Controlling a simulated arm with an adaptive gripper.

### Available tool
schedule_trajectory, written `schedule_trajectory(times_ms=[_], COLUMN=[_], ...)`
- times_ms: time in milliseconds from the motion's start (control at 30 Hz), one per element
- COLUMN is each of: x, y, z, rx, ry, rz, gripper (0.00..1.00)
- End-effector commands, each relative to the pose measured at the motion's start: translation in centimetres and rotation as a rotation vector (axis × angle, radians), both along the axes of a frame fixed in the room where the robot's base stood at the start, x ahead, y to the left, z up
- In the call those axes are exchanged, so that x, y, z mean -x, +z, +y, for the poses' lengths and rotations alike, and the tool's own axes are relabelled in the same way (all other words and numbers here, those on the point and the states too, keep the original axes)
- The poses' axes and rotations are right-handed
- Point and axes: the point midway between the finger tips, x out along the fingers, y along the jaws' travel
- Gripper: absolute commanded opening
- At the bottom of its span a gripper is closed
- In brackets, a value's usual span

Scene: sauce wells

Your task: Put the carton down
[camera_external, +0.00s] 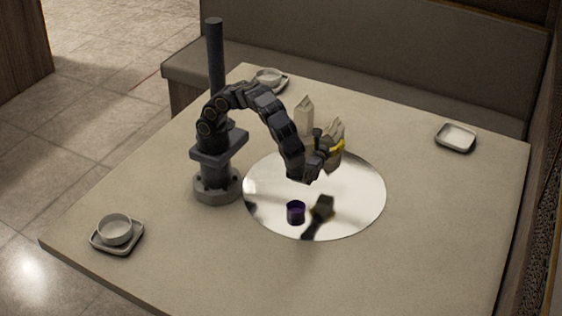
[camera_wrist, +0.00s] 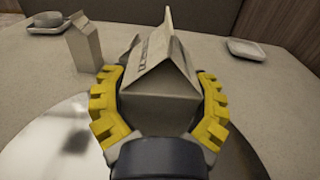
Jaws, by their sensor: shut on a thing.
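My gripper (camera_external: 336,148) is shut on a pale gabled carton (camera_external: 337,128) over the far part of the round mirror-like disc (camera_external: 360,200). In the wrist view the yellow fingers of my gripper (camera_wrist: 160,100) press the held carton (camera_wrist: 160,80) from both sides, with its gable top pointing up and away. The carton's base is hidden, so I cannot tell its exact height. The reflection of the arm lies well apart from the gripper on the disc. A second pale carton (camera_external: 304,115) stands upright on the table to the left; it also shows in the wrist view (camera_wrist: 86,45).
A dark purple cup (camera_external: 295,212) is on the disc's near left part. A bowl (camera_external: 115,229) on a square dish is at front left, another bowl (camera_external: 270,76) at the back. An empty square dish (camera_external: 456,137) is at right. The table's right front is clear.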

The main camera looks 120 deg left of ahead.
Motion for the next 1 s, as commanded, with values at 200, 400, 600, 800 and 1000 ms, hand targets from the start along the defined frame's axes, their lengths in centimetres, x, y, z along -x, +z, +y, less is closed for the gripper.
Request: schedule_trajectory(times_ms=[200,400,600,800,1000], x=[-0.1,-1.5,-3.0,-3.4,-3.0], y=[0.2,-0.4,-1.2,-1.8,-1.9], z=[-0.2,-3.4,-9.8,-16.1,-22.0], rx=[-0.002,0.003,0.007,0.006,-0.001], ry=[-0.009,-0.127,-0.358,-0.594,-0.825], rz=[0.001,0.008,0.019,0.025,0.024], gripper=[0.33,0.33,0.33,0.33,0.33])
